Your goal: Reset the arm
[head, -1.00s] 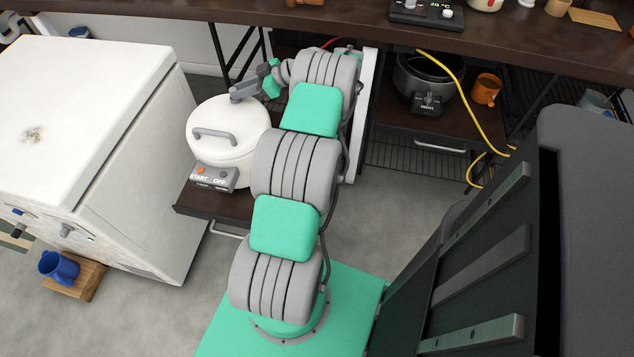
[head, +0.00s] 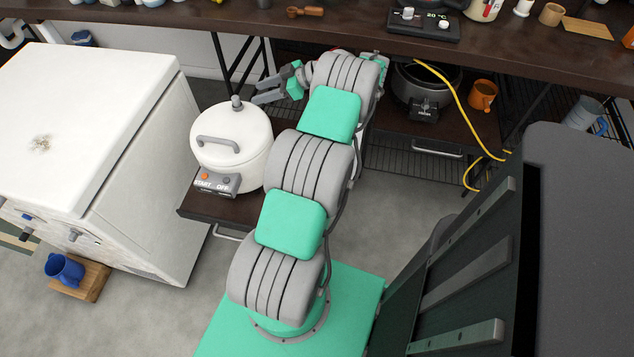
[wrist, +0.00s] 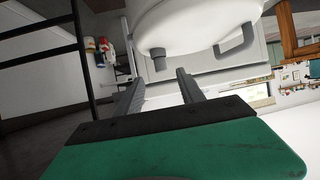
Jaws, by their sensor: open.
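My gripper (head: 265,92) is open and empty at the end of my bent arm, just right of and apart from the knob of a white lidded cooker (head: 232,150). The cooker has a grey handle, a grey knob on its lid and a START/OFF panel. It stands on a dark low shelf. In the wrist view my two fingers (wrist: 158,88) are spread apart, with the cooker (wrist: 195,25) and its grey knob beyond them and nothing between them.
A white cabinet (head: 80,130) stands at the left, with a blue mug (head: 64,268) on a wooden block near the floor. A dark counter (head: 350,25) runs across the back. A black pot (head: 420,85), an orange mug (head: 482,95) and a yellow cable (head: 462,115) are at the right.

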